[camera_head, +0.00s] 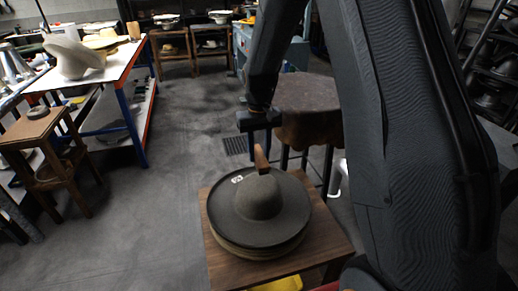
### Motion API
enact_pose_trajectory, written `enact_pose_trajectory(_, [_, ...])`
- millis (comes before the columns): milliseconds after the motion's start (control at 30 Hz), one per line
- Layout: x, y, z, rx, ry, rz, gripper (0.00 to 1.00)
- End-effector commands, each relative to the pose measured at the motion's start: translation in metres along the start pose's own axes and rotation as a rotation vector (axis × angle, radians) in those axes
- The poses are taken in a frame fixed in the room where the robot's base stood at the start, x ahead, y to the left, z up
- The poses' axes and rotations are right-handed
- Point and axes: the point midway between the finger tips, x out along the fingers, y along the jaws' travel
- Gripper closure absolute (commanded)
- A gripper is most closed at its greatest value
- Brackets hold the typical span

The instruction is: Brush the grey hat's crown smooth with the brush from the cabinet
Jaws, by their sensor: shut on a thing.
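The grey hat (259,205) lies brim down, crown up, on top of a stack of hats on a wooden stand (327,250). A small white label shows on its brim at the back left. My gripper (259,133) hangs above the back of the hat, shut on the brown wooden brush (261,159). The brush points down, with its lower end at or just above the top of the crown. I cannot tell whether it touches the felt. The bristles are not clear, and the far side of the crown is hidden.
A round stool with a dark leather cover (308,100) stands close behind the hat. A white-topped table with blue legs (126,60) and a small wooden stool (42,135) stand at left. My arm blocks much of the right side. The floor at left centre is clear.

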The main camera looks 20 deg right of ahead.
Motion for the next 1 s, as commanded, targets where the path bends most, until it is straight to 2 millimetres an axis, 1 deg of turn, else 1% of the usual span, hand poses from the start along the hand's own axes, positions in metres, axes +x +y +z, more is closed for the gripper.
enact_pose_trajectory(267, [0.024, -0.001, 0.0, 0.0, -0.001, 0.0, 0.87])
enact_pose_trajectory(700, [0.069, -0.001, 0.0, 0.001, -0.001, 0.0, 0.87])
enact_pose_trajectory(833, [0.075, -0.001, 0.0, 0.001, -0.001, 0.0, 0.87])
enact_pose_trajectory(1000, [0.076, -0.001, 0.0, 0.001, 0.0, 0.0, 0.87])
